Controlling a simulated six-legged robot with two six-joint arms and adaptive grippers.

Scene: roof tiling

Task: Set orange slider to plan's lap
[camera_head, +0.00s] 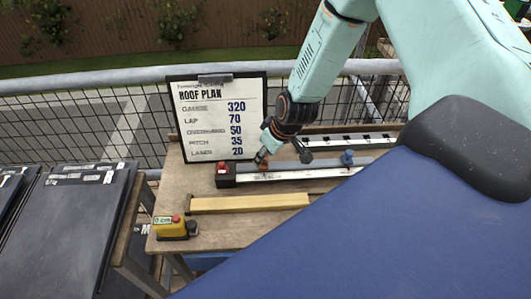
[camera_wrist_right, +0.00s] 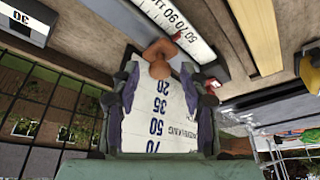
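The roof plan board (camera_head: 220,115) stands upright at the back of the bench and reads LAP 70, with gauge 320, overhang 50, pitch 35. The orange slider (camera_head: 263,166) sits near the left end of a white scale strip (camera_head: 310,174). In the right wrist view the slider's knob (camera_wrist_right: 158,52) is beside scale numbers 50, 70, 90, with a small red mark near the 50. My right gripper (camera_wrist_right: 160,80) is open, its fingers apart on either side of the knob; I cannot tell whether they touch it. My left gripper is not in view.
A dark block with a red button (camera_head: 223,175) is at the strip's left end. A blue knob (camera_head: 347,158) is farther right. A wooden batten (camera_head: 250,203) and yellow device (camera_head: 172,227) lie in front. Dark slates (camera_head: 70,230) are stacked left. A mesh railing runs behind.

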